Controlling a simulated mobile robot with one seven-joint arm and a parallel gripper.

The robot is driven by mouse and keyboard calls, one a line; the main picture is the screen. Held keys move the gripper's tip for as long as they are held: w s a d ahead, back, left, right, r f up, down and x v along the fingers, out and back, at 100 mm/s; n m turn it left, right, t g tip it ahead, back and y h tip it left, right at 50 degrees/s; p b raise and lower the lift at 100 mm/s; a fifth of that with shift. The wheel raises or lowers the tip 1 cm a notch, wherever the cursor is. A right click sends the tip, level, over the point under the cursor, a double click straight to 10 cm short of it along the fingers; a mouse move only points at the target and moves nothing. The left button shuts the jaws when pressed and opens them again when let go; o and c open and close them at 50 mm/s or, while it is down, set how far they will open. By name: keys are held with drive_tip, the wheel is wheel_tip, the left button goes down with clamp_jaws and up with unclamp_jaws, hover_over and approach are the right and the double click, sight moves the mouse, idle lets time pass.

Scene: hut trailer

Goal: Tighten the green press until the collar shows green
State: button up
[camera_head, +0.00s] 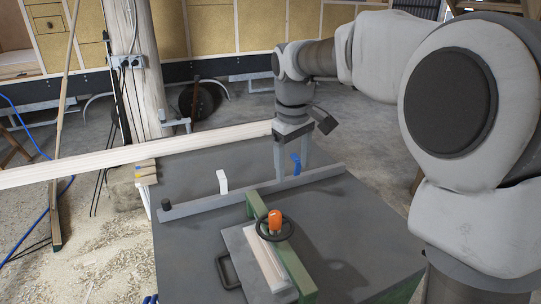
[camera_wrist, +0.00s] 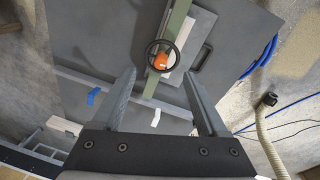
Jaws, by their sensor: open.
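The green press (camera_head: 294,270) lies across the dark bench top, with a pale board (camera_head: 268,258) under it. A black handwheel (camera_head: 290,229) sits on the press, and the part at its middle, which I take for the collar (camera_head: 275,221), shows orange. In the wrist view the handwheel (camera_wrist: 147,49) and orange collar (camera_wrist: 160,62) appear ahead, between my fingers. My gripper (camera_head: 293,174) is open and empty, pointing down beyond the press near a long grey rail (camera_head: 240,193). No contact with the handwheel shows.
A white block (camera_head: 222,181) and a blue piece (camera_head: 296,162) stand beyond the rail. A grey plate with a black handle (camera_head: 227,271) lies left of the press. A long timber (camera_head: 120,155) runs behind. The bench's left front is clear.

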drive_tip(key=n+g+p, duration=0.1)
drive_tip(key=n+g, duration=0.1)
hover_over(275, 214)
wheel_tip(275, 214, down, 6)
wheel_tip(275, 214, down, 17)
drive_tip(key=shift+w+f+b, duration=0.1)
drive_tip(key=shift+f+b, duration=0.05)
drive_tip(key=shift+b, duration=0.15)
clamp_jaws()
